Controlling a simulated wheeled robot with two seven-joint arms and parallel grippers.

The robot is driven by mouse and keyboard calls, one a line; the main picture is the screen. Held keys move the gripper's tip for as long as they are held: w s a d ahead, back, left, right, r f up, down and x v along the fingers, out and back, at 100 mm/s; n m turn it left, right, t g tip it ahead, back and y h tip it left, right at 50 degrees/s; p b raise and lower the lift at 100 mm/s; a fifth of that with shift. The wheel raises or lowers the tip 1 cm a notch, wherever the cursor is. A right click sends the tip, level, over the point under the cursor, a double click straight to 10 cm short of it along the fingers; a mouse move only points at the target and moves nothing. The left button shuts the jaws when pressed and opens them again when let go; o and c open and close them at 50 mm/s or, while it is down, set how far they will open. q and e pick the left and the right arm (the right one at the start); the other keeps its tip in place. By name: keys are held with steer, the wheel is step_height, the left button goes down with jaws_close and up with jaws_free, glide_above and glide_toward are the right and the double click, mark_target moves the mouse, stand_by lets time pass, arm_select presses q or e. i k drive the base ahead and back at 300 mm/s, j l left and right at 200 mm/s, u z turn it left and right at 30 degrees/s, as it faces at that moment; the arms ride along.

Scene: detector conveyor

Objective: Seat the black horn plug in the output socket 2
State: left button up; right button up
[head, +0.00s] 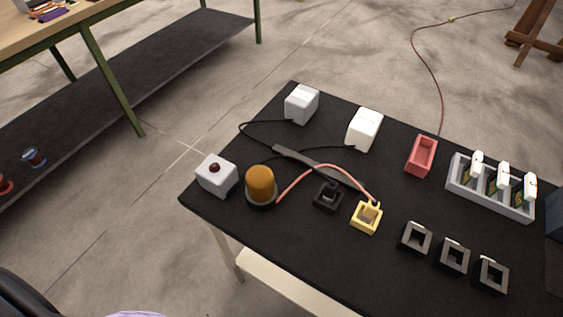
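A small black plug (326,190) appears to stand in a black square holder (328,206) near the middle of the black table; its dark shape is hard to separate from the holder. Three dark square sockets with grey rims stand in a row at the front right: a left one (415,238), a middle one (453,256) and a right one (491,274). All three look empty, and I can read no numbers on them. Neither gripper shows in the head view.
A yellow plug (369,212) stands in a yellow holder, joined by an orange cable to an amber beacon (260,184). A red-domed white box (217,175), two white boxes (301,104) (365,129), a grey bar (320,166), a red tray (421,157) and a card rack (490,190) surround them.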

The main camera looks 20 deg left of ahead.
mark_target(450, 258)
steer(key=k+j+z, duration=0.15)
steer(key=j, duration=0.25)
steer(key=j+z, duration=0.2)
steer(key=j, duration=0.2)
steer(key=k+j+z, duration=0.15)
steer(key=j, duration=0.25)
